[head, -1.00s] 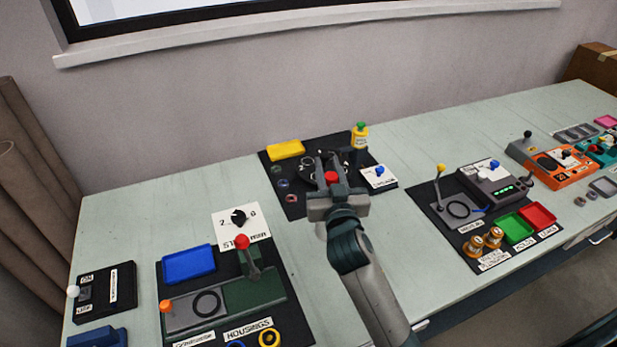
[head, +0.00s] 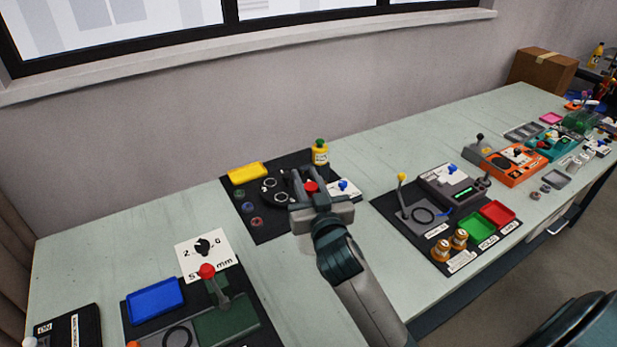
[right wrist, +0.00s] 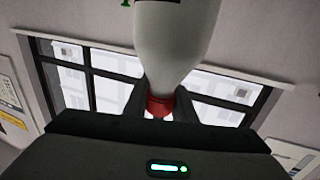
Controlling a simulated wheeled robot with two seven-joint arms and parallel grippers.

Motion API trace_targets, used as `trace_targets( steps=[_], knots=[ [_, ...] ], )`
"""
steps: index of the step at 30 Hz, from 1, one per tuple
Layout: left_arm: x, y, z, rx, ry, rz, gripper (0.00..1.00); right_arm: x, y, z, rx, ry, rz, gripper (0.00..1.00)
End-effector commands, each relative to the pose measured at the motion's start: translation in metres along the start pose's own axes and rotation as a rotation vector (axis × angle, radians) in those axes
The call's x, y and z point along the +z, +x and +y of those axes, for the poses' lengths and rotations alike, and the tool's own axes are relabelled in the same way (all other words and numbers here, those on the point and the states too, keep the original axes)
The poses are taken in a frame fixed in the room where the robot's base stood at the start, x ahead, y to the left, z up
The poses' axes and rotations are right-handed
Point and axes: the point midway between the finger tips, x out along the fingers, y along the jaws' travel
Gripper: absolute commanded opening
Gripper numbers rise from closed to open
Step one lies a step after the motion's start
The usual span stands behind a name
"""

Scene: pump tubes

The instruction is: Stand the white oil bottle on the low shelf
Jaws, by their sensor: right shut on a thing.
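In the head view the red cap (head: 311,187) shows between the fingers of my right gripper (head: 309,190), over the black mat (head: 262,230). The bottle's body is hidden there by the gripper. I cannot make out a low shelf in these views. My left gripper is not in view.
Lever stations, a blue tray (head: 155,299) and an orange device (head: 513,166) line the table. A cardboard box (head: 541,77) stands at the far right.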

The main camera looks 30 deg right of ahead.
Motion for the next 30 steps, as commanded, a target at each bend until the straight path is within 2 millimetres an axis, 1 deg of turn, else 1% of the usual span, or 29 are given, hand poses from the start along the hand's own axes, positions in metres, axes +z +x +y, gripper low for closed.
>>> trace_targets(
  steps=[5, 8, 11, 16, 21, 24, 27, 30],
  knots=[
    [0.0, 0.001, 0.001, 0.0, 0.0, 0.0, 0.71, 0.005, -0.009, -0.004, -0.011, -0.003, 0.001, 0.0],
    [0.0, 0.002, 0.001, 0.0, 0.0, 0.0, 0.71, 0.012, -0.022, -0.009, -0.029, -0.008, 0.0, 0.0],
    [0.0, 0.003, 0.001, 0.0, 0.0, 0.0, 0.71, 0.021, -0.041, -0.016, -0.053, -0.012, 0.0, 0.0],
    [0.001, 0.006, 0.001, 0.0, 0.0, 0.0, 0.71, 0.036, -0.085, -0.031, -0.107, -0.018, -0.001, 0.0],
    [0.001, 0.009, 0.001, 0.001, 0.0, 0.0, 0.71, 0.046, -0.132, -0.045, -0.162, -0.014, 0.0, 0.0],
    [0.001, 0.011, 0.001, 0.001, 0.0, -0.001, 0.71, 0.048, -0.155, -0.051, -0.19, -0.009, 0.001, 0.0],
    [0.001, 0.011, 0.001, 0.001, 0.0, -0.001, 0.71, 0.049, -0.173, -0.055, -0.209, -0.005, 0.001, 0.0],
    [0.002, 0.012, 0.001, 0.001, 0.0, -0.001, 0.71, 0.048, -0.184, -0.058, -0.221, 0.0, 0.001, 0.0]
  ],
)
